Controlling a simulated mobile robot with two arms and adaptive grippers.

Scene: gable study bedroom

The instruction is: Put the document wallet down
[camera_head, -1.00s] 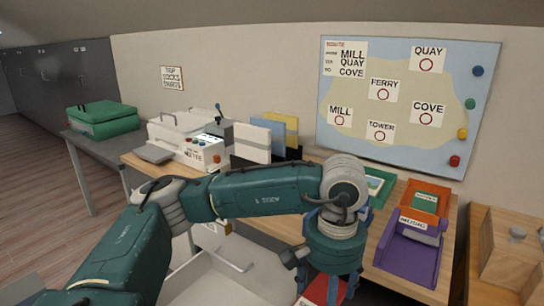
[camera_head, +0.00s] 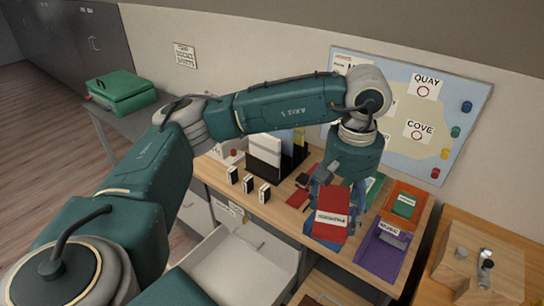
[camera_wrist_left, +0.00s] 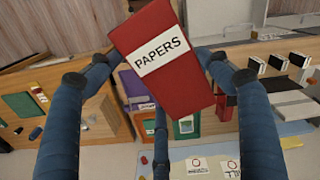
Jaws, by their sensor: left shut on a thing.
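The document wallet is a red, flat block with a white PAPERS label. In the head view the wallet (camera_head: 333,204) hangs below my left gripper (camera_head: 334,186), in front of the desk's right part. My right gripper is in neither view.
A purple tray (camera_head: 375,262), an orange tray (camera_head: 421,196) and a green tray (camera_head: 377,185) lie right of the wallet. Several small black-and-white blocks stand on the desk's left part. An open white drawer (camera_head: 245,268) juts out below.

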